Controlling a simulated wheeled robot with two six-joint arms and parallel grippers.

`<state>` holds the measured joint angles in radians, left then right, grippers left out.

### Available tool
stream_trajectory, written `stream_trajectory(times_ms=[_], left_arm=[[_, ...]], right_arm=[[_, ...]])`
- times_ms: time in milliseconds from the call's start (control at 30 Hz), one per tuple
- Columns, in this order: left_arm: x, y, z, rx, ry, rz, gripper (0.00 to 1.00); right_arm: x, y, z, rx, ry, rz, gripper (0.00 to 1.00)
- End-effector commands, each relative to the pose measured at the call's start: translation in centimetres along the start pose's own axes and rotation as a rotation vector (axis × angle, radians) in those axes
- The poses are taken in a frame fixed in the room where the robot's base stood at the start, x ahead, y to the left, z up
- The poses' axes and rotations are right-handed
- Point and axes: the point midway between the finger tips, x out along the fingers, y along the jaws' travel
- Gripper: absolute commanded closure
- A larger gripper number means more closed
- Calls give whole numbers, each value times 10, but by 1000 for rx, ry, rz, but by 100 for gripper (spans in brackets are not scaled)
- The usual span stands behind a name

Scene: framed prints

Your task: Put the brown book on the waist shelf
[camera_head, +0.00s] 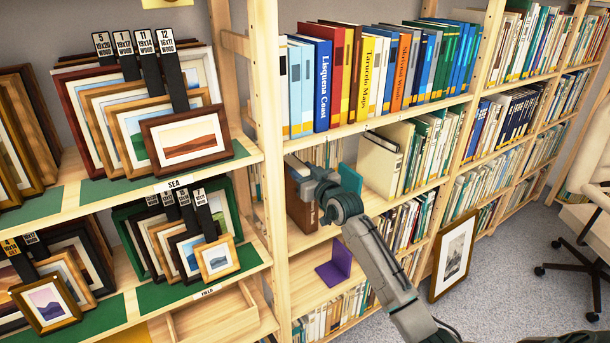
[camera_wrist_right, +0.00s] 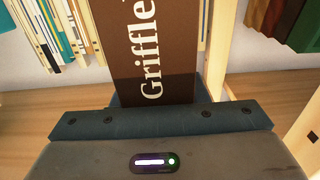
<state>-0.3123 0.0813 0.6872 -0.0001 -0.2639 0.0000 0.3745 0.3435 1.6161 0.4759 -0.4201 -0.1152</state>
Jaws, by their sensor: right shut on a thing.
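The brown book (camera_head: 297,212) stands roughly upright at the left end of the middle shelf (camera_head: 365,208), close to the wooden post. My right gripper (camera_head: 310,184) is shut on it, near its upper part. In the right wrist view the brown book (camera_wrist_right: 150,50) shows its spine with white letters reading "Griffle". My gripper body fills the bottom of that view and hides the book's held end. I cannot tell whether the book's lower edge touches the shelf board. My left gripper is not in view.
A teal bookend (camera_head: 350,179) and cream books (camera_head: 381,163) stand to the right on the same shelf. A purple bookend (camera_head: 336,270) is on the shelf below. The wooden post (camera_head: 268,150) is close on the left. Coloured books (camera_head: 365,75) fill the shelf above.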

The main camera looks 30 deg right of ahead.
Motion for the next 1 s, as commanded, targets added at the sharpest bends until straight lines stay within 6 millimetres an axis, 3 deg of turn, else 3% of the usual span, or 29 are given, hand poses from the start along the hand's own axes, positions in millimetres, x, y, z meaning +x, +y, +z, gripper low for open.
stream_trajectory(times_ms=[433,467,600,867,1000], left_arm=[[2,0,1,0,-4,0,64],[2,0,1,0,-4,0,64],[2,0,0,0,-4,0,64],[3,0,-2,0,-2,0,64],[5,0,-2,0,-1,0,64]], right_arm=[[0,0,1,0,7,0,100],[0,0,1,0,7,0,58],[0,0,2,0,5,0,35],[-1,0,6,0,-3,0,35],[-11,0,6,-2,-1,0,35]])
